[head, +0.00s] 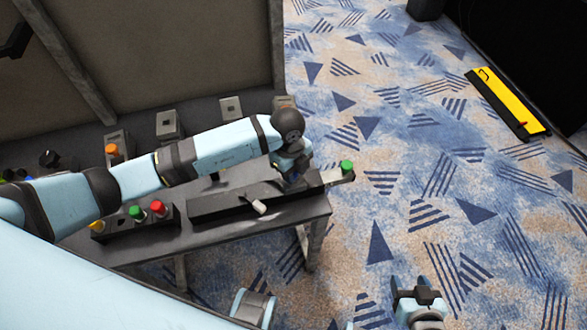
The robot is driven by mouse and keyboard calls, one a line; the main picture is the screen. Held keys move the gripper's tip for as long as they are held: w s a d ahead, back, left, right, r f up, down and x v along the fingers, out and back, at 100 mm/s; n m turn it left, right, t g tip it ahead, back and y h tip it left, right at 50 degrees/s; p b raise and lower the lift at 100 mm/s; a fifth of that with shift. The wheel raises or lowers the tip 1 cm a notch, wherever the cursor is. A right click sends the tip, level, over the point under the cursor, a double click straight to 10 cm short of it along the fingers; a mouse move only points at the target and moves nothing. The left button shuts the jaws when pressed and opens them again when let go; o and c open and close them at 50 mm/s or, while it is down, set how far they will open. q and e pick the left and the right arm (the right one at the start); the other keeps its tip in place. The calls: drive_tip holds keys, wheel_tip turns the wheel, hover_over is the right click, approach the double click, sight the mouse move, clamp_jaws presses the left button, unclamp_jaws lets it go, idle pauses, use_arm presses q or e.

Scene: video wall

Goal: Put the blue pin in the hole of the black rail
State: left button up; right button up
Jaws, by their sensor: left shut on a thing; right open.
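The black rail (228,204) lies along the front right part of the dark grey table. My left gripper (292,178) points down over the right part of the rail. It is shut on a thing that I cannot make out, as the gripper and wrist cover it. I cannot clearly identify the blue pin. A small blue spot shows behind my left arm at the far left, too small to tell. The hole under the gripper is hidden. My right gripper (418,295) is open and empty over the carpet, right of the table.
A green-capped piece (346,167) stands at the rail's right end, and a small white piece (259,207) sits at its front. A dark block with green and red buttons (157,208) is left of the rail. Grey boxes (168,124) stand behind.

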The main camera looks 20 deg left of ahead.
use_arm(q)
drive_tip(key=o, duration=1.5)
drive_tip(key=shift+r, duration=0.1)
drive_tip(key=shift+r+p, duration=3.05)
drive_tip(key=shift+r, duration=0.4)
